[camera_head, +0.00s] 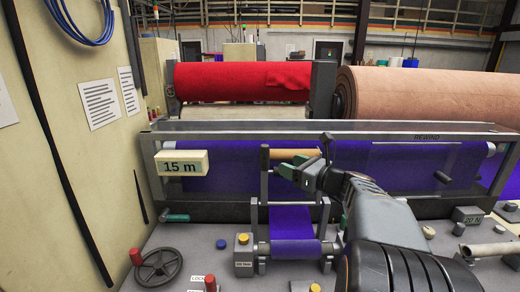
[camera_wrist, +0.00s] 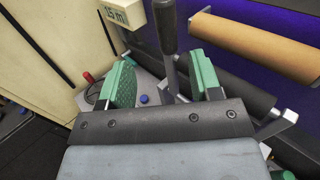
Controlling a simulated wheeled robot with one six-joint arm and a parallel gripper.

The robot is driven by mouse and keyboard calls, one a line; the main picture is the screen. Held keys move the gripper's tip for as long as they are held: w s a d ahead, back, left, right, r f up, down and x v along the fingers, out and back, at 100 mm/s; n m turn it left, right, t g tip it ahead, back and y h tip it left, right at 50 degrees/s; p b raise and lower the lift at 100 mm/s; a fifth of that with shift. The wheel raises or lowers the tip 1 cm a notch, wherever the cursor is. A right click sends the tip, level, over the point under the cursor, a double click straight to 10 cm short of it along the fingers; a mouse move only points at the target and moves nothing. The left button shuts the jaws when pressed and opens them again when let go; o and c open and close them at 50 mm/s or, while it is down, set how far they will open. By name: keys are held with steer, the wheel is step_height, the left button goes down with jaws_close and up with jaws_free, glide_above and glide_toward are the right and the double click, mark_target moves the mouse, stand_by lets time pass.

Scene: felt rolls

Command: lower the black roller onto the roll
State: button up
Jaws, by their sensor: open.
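My gripper (camera_head: 295,171) is open, with green finger pads, above the small frame at the front of the machine. In the wrist view the fingers (camera_wrist: 163,70) stand on either side of a dark upright lever (camera_wrist: 168,28). I cannot tell whether either finger touches it. The black roller (camera_wrist: 245,92) lies to the right, below a tan tube (camera_wrist: 258,44), apparently apart from it. The tan tube also shows in the head view (camera_head: 282,153). A small purple roll (camera_head: 296,250) sits lower in the frame. The black roller is not clear in the head view.
A "15 m" display box (camera_head: 181,163) stands left of my gripper. A handwheel (camera_head: 159,266) and a yellow button box (camera_head: 243,255) are on the deck. A clear guard (camera_head: 340,130) spans behind. A cream wall panel (camera_head: 70,150) limits the left side.

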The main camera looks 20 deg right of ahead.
steer(key=p+x, duration=0.2)
steer(key=x, duration=1.1)
steer(key=shift+w+d+r+m+p, duration=0.3)
steer(key=shift+w+r+p, duration=0.05)
steer(key=shift+p, duration=0.05)
jaws_close()
